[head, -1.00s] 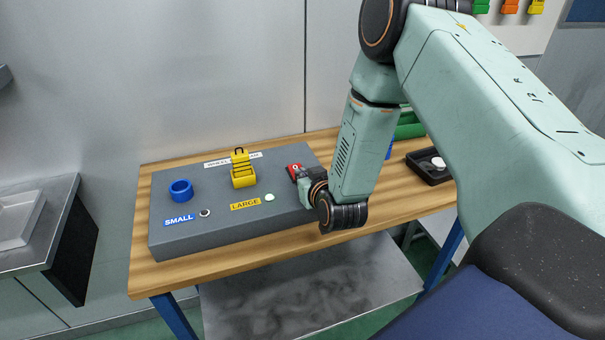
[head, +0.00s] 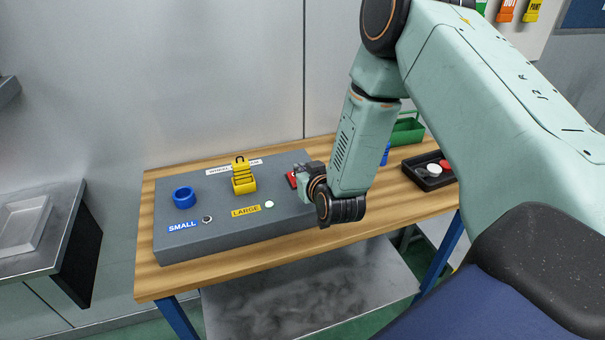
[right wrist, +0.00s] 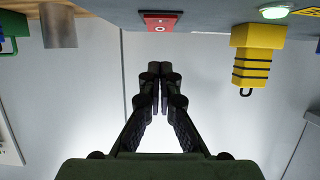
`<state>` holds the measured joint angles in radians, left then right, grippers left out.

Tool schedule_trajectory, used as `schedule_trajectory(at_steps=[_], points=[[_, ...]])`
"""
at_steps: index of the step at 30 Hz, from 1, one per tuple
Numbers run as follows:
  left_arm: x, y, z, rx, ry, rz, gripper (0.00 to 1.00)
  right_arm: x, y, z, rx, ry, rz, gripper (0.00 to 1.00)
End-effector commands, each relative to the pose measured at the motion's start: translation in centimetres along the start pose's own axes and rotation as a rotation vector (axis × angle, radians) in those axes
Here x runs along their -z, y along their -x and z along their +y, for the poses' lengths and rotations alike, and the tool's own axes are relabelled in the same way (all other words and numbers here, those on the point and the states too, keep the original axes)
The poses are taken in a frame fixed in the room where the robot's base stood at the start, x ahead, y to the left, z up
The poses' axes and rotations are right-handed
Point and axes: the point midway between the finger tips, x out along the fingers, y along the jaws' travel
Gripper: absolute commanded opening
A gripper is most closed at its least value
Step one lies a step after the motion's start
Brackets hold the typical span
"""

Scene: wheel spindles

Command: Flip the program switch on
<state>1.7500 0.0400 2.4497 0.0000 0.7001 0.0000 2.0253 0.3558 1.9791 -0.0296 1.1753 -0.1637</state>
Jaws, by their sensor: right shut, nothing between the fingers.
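The program switch (head: 292,179) is a small red plate at the right end of the grey panel box (head: 180,246), partly hidden behind my right gripper in the head view. In the right wrist view the red switch (right wrist: 160,21) shows at the top edge, upside down, with a white "O" mark. My right gripper (head: 300,170) is at the switch in the head view. Its fingertips (right wrist: 160,68) are together and empty, apart from the switch in the wrist picture. I cannot tell the exact distance. My left gripper is not in view.
The wooden table's front strip is clear.

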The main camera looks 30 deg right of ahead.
Motion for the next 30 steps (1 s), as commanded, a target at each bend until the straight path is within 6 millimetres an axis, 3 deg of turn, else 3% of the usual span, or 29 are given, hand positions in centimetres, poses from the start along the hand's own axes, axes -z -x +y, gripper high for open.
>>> schedule_trajectory(at_steps=[3, 21, 30], points=[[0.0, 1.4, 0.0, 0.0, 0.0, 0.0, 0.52, 1.7, 0.2, -0.1, 0.001, 0.001, 0.0, 0.0], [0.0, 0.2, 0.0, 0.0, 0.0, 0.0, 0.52, -0.8, 8.7, -0.2, 0.002, 0.0, -0.002, 0.0], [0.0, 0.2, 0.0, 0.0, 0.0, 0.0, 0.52, -1.0, 9.6, -0.2, 0.001, 0.0, 0.0, 0.0]])
